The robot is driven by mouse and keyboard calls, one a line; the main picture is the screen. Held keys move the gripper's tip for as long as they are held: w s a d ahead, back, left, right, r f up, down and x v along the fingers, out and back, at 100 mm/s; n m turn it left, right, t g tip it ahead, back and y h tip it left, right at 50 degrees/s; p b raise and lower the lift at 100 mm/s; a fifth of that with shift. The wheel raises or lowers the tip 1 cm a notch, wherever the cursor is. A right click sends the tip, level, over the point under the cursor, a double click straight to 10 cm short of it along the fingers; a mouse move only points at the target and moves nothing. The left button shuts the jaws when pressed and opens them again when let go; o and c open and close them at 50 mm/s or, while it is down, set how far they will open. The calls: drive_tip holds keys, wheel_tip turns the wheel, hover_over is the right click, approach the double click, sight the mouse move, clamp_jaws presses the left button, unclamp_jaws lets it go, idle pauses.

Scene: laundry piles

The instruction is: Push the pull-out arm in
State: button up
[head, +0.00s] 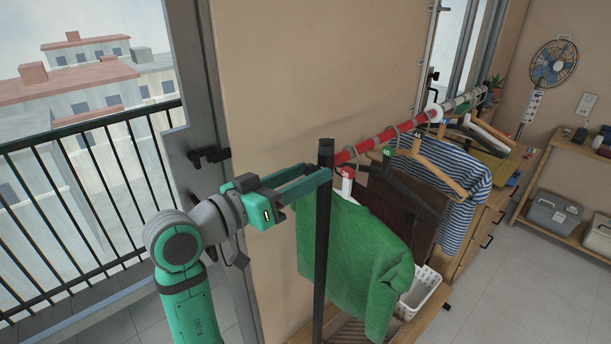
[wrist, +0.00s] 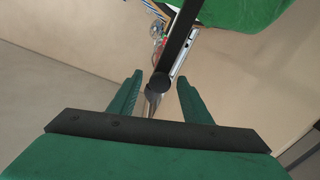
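A red rail (head: 362,148), which looks like the pull-out arm, runs from a black upright post (head: 324,240) back towards a pale collar and a further length of rod. Hangers with clothes hang along it. My gripper (head: 316,172) is at the near end of the rail, by the upper part of the post. In the wrist view the gripper (wrist: 160,79) has its two green fingers apart, with a round black end (wrist: 160,83) showing between or just beyond their tips. I cannot tell whether the fingers touch it.
A green shirt (head: 355,245) hangs just behind the post, and a striped shirt (head: 468,195) hangs farther back. A white basket (head: 421,292) stands below. A tan panel (head: 275,80) is behind the rail. A balcony railing (head: 80,210) is at left. Floor at right is clear.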

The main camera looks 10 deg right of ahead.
drive_tip(key=shift+a, duration=0.1)
drive_tip(key=v, duration=1)
drive_tip(key=shift+s+a, duration=0.25)
drive_tip(key=shift+a, duration=0.05)
